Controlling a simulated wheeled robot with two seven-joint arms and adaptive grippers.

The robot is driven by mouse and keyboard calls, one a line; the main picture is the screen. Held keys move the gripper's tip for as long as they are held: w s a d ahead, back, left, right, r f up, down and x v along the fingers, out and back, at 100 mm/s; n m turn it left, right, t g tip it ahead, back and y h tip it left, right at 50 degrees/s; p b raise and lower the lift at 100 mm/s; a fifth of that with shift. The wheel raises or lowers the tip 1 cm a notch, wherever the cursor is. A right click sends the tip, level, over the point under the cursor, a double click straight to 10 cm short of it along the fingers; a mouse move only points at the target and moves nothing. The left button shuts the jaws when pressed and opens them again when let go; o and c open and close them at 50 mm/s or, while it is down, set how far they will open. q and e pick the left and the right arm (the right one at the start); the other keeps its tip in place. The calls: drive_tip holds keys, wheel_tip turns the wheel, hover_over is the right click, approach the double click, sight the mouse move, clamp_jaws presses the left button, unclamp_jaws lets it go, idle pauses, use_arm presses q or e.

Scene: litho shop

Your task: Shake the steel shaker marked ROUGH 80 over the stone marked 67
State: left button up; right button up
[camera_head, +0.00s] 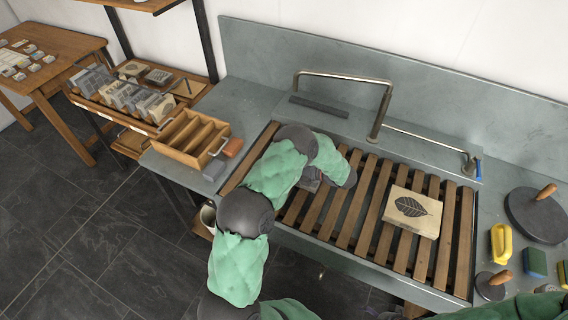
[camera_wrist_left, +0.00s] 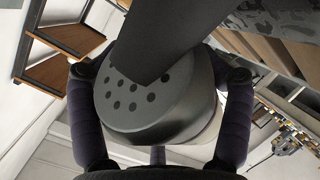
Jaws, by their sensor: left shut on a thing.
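My left gripper (camera_wrist_left: 160,82) is shut on a dark grey shaker (camera_wrist_left: 150,105) with round holes in its end. Its fingers press on both sides of the shaker in the left wrist view. In the head view my left arm reaches over the left part of the slatted rack, and the gripper (camera_head: 311,183) and shaker are mostly hidden behind it. No label on the shaker can be read. A pale stone with a dark leaf print (camera_head: 411,212) lies flat on the rack to the right of the gripper. I cannot read a number on it.
The wooden slatted rack (camera_head: 345,212) sits in a grey sink with a bent metal pipe (camera_head: 345,77) over it. A wooden divided caddy (camera_head: 190,137) stands at left. A dark disc with a wooden handle (camera_head: 537,213) and a yellow-handled thing (camera_head: 501,244) are at right.

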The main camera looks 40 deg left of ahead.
use_arm(q)
drive_tip(key=shift+w+d, duration=0.2)
drive_tip(key=shift+d, duration=0.5)
drive_tip(key=shift+w+d, duration=0.15)
drive_tip(key=shift+d, duration=0.5)
drive_tip(key=shift+a+r, duration=0.1)
drive_tip(key=shift+r, duration=0.5)
wheel_tip(320, 180, up, 11)
drive_tip(key=n+t+h+p, duration=0.2)
drive_tip(key=n+t+p, duration=0.1)
drive_tip(key=n+p, duration=0.1)
drive_tip(key=shift+s+a+f+t, duration=0.1)
drive_tip(key=shift+t, duration=0.3)
drive_tip(key=s+a+r+n+t+h+b, duration=0.1)
drive_tip(key=s+r+n+t+b, duration=0.3)
drive_tip(key=b, duration=2)
drive_tip(key=s+n+t, duration=0.1)
drive_tip(key=n+t, duration=0.3)
drive_tip(key=shift+s+a+r+n, duration=0.15)
drive_tip(key=shift+s+r+n, duration=0.05)
drive_tip(key=shift+r+n, duration=0.1)
